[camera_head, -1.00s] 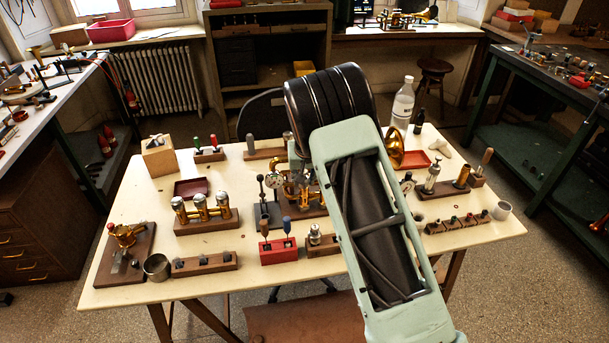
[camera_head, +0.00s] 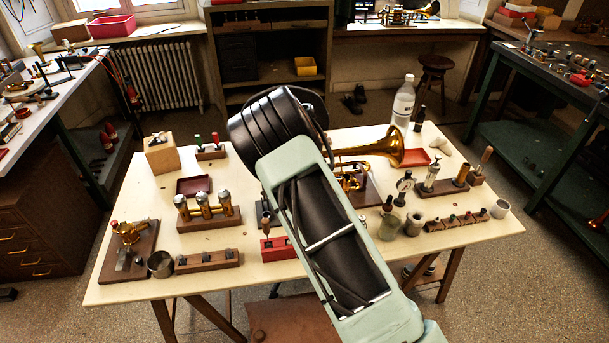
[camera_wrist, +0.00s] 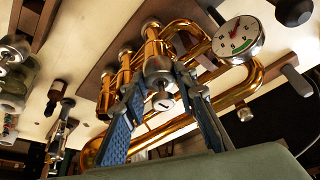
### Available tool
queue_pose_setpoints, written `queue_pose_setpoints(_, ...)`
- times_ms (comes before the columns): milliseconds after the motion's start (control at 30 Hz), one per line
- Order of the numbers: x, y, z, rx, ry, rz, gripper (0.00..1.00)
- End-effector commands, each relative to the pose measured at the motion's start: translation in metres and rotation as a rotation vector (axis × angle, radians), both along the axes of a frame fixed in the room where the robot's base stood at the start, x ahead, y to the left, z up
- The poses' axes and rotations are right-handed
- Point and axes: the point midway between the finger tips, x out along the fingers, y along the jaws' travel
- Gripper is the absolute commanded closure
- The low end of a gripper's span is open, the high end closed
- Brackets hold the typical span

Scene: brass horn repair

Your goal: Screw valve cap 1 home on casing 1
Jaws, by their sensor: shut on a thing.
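The brass horn shows its bell (camera_head: 400,150) and part of its tubing right of my arm in the head view. In the wrist view its brass valve casings (camera_wrist: 128,72) have silvery ends and stand among curved tubing. My gripper (camera_wrist: 163,92), with blue-padded fingers, is shut on a small silvery piece marked "1", which looks like valve cap 1 (camera_wrist: 163,102). The cap is right against or just in front of the silvery end of the nearest casing (camera_wrist: 158,68); I cannot tell whether they touch. In the head view my arm hides the gripper and cap.
A dial gauge (camera_wrist: 237,40) sits close right of the fingers in the wrist view. In the head view, a block with brass cylinders (camera_head: 208,222) is left of my arm, and a slotted wooden rack (camera_head: 208,261) is in front of it. Small pots and tools crowd the right.

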Motion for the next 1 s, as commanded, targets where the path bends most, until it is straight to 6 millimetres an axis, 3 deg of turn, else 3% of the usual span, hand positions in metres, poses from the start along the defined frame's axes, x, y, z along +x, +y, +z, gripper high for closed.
queue_pose_setpoints(367, -0.0001, -0.0002, -0.0005, 0.0, 0.0, -0.028, 1.0)
queue_pose_setpoints(500, 0.0004, 0.0009, -0.0013, -0.003, 0.0, -0.12, 1.0)
queue_pose_setpoints(533, 0.0005, -0.0005, -0.0003, -0.001, 0.0, -0.116, 0.7)
queue_pose_setpoints(667, 0.0002, -0.0003, -0.0003, 0.0, 0.001, -0.115, 0.56)
queue_pose_setpoints(1000, -0.0002, 0.0008, 0.0016, 0.001, -0.001, -0.112, 0.53)
